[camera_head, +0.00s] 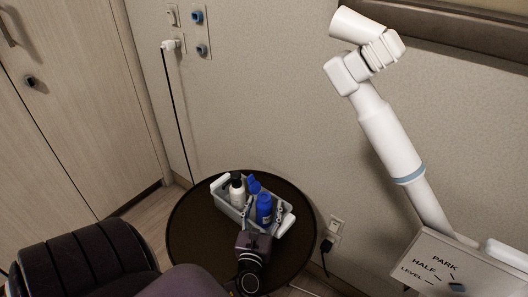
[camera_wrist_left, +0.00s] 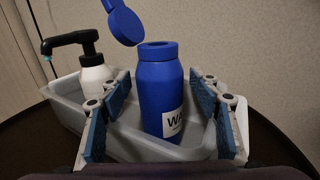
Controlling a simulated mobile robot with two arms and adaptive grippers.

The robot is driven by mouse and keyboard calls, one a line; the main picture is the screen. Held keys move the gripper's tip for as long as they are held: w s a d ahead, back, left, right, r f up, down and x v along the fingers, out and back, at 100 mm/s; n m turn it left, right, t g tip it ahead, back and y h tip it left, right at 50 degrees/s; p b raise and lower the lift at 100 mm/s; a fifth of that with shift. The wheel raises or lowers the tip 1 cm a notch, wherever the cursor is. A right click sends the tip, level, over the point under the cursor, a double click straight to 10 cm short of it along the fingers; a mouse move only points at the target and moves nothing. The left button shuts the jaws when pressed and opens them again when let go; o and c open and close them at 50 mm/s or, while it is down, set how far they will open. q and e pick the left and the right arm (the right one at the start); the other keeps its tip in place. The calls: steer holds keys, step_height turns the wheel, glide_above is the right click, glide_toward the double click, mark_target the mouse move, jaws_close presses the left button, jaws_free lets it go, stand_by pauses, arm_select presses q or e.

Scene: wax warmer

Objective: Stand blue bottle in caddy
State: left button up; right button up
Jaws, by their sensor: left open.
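The blue bottle (camera_head: 264,208) stands upright in the grey caddy (camera_head: 222,204) on the round table. In the left wrist view, the bottle (camera_wrist_left: 161,90) shows a white label and an open top. A round blue cap-like piece (camera_wrist_left: 122,22) is above and behind it; I cannot tell whether it is joined to the bottle. My left gripper (camera_head: 263,216) is open over the near side of the caddy, with one blue-padded finger on each side of the bottle. Gaps show between the pads and the bottle. The bottle's base is hidden by the caddy wall. My right gripper is not in view.
A white bottle with a black pump (camera_head: 237,189) stands in the caddy's left part. The dark round table (camera_head: 188,232) has bare room around the caddy. A white jointed arm on a stand (camera_head: 390,135) rises at the right. A wall is behind.

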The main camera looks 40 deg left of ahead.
arm_select(q)
steer(key=shift+s+d+f, duration=0.1)
steer(key=shift+s, duration=0.05)
steer(key=shift+s+d, duration=0.4)
steer(key=shift+s, duration=0.2)
steer(key=shift+w+a, duration=0.1)
steer(key=shift+w, duration=0.05)
steer(key=shift+w+a, duration=0.4)
steer(key=shift+w, duration=0.15)
stand_by(0.6)
